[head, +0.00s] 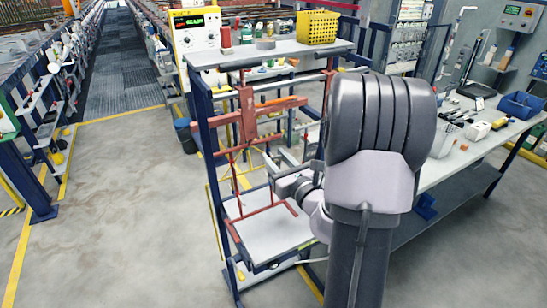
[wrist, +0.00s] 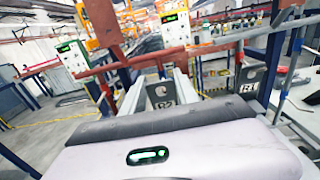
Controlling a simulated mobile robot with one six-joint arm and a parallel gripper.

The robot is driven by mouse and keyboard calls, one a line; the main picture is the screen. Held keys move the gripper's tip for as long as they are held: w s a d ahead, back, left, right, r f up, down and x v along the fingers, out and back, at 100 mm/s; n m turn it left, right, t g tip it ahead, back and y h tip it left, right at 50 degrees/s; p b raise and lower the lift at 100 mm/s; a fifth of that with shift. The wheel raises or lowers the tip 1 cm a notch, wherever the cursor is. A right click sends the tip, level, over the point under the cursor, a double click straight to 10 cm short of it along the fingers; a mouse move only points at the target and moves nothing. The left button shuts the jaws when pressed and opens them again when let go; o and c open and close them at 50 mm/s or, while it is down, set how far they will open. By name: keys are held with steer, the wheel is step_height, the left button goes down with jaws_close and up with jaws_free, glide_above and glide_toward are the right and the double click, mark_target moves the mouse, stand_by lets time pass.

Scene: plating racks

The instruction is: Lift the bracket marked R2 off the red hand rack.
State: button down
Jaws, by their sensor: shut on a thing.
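The red hand rack (head: 246,118) hangs on the blue frame in the head view, with its crossbars and lower red rods in sight. In the wrist view its red bar (wrist: 205,50) crosses behind my gripper (wrist: 160,90). My gripper is shut on a dark grey bracket (wrist: 160,97) between its two pale fingers. The bracket carries light marks that look like R2, but they are small and partly cut off by my wrist housing. I cannot tell whether it still touches a hook.
Another dark marked bracket (wrist: 248,82) is at the right in the wrist view. The blue frame (head: 208,165) has a top shelf (head: 270,54) with a yellow basket (head: 317,27) and a lower tray (head: 270,238). A workbench (head: 480,150) stands at right. Floor at left is clear.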

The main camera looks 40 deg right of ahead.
steer(key=b+v, duration=0.1)
steer(key=v, duration=0.3)
steer(key=shift+s+r, duration=0.2)
steer(key=shift+s, duration=0.05)
steer(key=shift+s+a+f+b, duration=0.1)
steer(key=shift+s+b, duration=0.4)
steer(key=shift+b, duration=0.55)
steer(key=shift+s+a+r+b, duration=0.15)
steer(key=shift+s+b, duration=0.25)
steer(key=shift+b, duration=0.2)
steer(key=shift+s+a+r+b, duration=0.15)
steer(key=shift+s+b, duration=0.2)
steer(key=shift+b, duration=0.2)
steer(key=shift+d, duration=0.1)
